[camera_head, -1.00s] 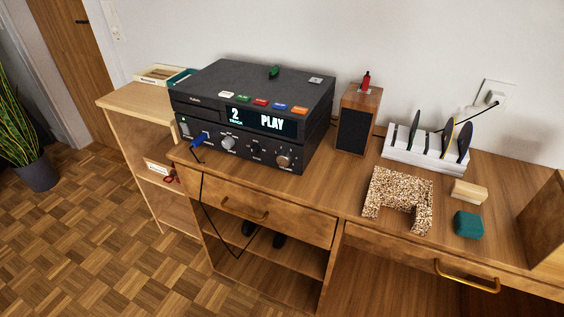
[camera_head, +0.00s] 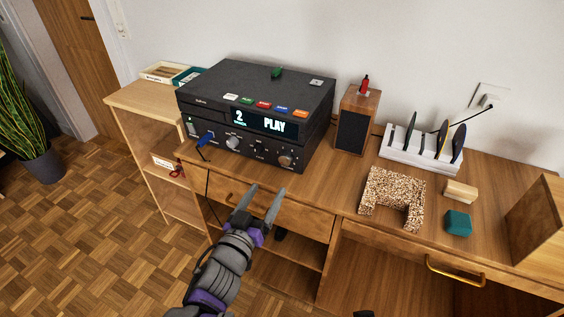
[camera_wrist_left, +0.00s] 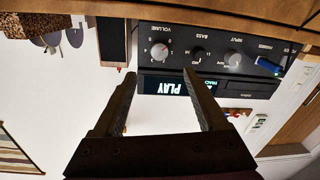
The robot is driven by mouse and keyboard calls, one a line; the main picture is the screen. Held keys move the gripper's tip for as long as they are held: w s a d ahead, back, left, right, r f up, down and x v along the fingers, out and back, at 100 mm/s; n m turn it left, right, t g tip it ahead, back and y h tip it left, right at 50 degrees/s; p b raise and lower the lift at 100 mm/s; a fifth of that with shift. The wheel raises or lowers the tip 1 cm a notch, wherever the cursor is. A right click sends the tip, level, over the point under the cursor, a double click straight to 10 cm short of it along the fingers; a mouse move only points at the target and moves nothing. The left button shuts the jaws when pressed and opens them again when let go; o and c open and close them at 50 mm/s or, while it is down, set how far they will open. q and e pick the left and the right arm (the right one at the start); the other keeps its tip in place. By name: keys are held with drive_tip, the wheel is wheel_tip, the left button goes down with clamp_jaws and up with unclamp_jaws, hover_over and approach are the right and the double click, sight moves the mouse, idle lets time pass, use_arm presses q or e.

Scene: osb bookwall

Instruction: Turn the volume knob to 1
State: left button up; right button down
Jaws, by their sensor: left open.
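The volume knob (camera_head: 285,160) is the silver knob at the right end of the lower front panel of the black stereo (camera_head: 252,88). My left gripper (camera_head: 267,189) is open and empty, in front of the drawer, below and apart from the knob.
The silver input knob (camera_head: 233,143) and a blue plug (camera_head: 205,138) sit left on the panel. A speaker (camera_head: 357,120) stands right of the stereo. Farther right are a speckled U-shaped block (camera_head: 380,187), a white rack (camera_head: 400,155) and a green block (camera_head: 458,222).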

sight(284, 161)
use_arm(q)
drive_tip(key=b+x, duration=0.1)
drive_tip(key=x, duration=0.9)
drive_tip(key=shift+w+d, duration=0.25)
drive_tip(key=shift+w, duration=0.05)
clamp_jaws()
